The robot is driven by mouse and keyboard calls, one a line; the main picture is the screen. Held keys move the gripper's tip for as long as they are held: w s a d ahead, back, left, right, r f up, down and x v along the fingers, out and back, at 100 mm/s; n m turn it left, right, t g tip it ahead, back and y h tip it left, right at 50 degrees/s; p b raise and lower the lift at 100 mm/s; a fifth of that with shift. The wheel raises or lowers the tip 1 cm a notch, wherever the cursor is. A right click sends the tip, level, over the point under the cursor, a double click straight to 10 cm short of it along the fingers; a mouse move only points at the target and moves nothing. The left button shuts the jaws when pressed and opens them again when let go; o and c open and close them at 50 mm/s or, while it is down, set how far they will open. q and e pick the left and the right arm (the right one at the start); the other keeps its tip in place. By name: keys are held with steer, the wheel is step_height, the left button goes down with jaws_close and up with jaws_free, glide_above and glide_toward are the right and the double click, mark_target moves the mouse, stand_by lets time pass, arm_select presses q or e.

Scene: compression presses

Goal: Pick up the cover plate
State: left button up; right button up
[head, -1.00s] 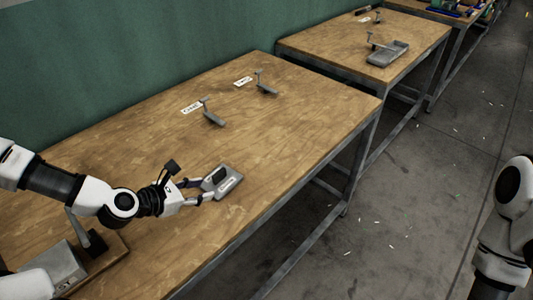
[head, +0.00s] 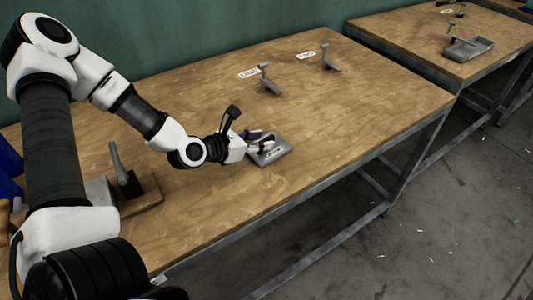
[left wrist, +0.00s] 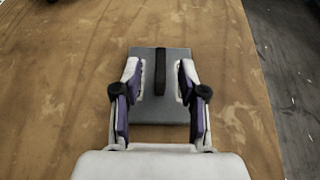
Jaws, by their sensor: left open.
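The cover plate (head: 283,154) is a flat grey square plate lying on the wooden table near its front edge. In the left wrist view the cover plate (left wrist: 160,112) shows a dark upright handle (left wrist: 160,72) along its middle. My left gripper (head: 268,146) is low over the plate; in the left wrist view its two fingers (left wrist: 160,82) are open, one on each side of the handle, with gaps between. The gripper hides part of the plate in the head view. My right gripper is not in view.
Two small grey stands (head: 268,80) (head: 328,60) with white labels (head: 249,74) stand at the table's back. A grey press with a lever (head: 122,168) stands at the left. A second table (head: 425,45) holds a grey tray (head: 470,48). The table's middle is clear.

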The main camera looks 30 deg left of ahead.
arm_select(q)
steer(key=shift+x, duration=1)
steer(key=shift+s+r, duration=0.1)
steer(key=shift+s, duration=0.05)
steer(key=shift+c, duration=1)
jaws_close()
